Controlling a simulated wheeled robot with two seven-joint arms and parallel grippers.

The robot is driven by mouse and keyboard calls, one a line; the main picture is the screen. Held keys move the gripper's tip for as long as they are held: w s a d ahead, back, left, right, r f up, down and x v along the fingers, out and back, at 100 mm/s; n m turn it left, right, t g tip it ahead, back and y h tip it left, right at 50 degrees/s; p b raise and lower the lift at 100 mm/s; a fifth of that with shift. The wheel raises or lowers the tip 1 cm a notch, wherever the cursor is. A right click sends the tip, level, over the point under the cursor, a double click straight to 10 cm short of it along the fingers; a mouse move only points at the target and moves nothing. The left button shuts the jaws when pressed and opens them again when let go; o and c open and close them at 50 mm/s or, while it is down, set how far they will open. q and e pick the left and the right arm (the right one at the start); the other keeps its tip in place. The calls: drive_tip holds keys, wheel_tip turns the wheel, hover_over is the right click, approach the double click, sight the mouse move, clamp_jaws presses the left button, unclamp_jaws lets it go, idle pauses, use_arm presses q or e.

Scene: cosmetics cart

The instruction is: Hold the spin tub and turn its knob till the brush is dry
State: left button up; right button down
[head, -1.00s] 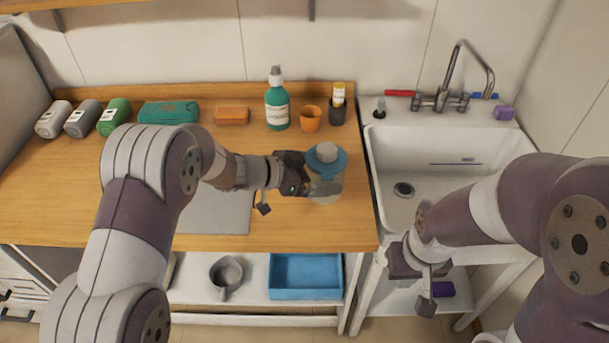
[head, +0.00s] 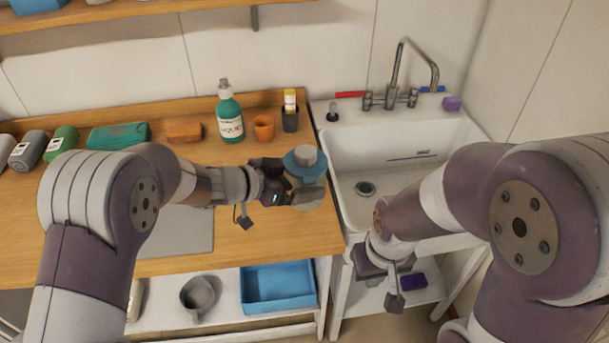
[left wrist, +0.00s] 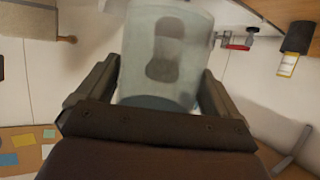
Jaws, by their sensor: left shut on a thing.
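The spin tub (head: 310,196) has a translucent body, a blue lid (head: 300,163) and a grey knob (head: 305,154) on top. It appears upright at the right end of the wooden counter. My left gripper (head: 282,186) is shut on its side. In the left wrist view the tub (left wrist: 165,50) sits between both fingers, and a dark shape shows through its wall. I cannot tell whether that shape is the brush. My right gripper (head: 388,268) hangs empty in front of the sink, away from the tub; its jaw opening is unclear.
A green bottle (head: 229,117), an orange cup (head: 264,127) and a dark holder (head: 290,120) stand behind the tub. The sink (head: 400,150) is to its right. A blue tray (head: 278,288) and grey jug (head: 197,296) are on the lower shelf.

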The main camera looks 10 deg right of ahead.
use_arm(q)
drive_tip(key=w+a+f, duration=0.1)
drive_tip(key=a+f, duration=0.2)
drive_tip(key=w+a+f, duration=0.2)
drive_tip(key=a+f, duration=0.1)
drive_tip(key=w+a+f+b, duration=0.1)
drive_tip(key=w+a+f, duration=0.1)
drive_tip(key=a+f, duration=0.1)
drive_tip(key=shift+w+f, duration=0.15)
drive_tip(key=shift+f, duration=0.05)
drive_tip(key=shift+f, duration=0.2)
idle(0.6)
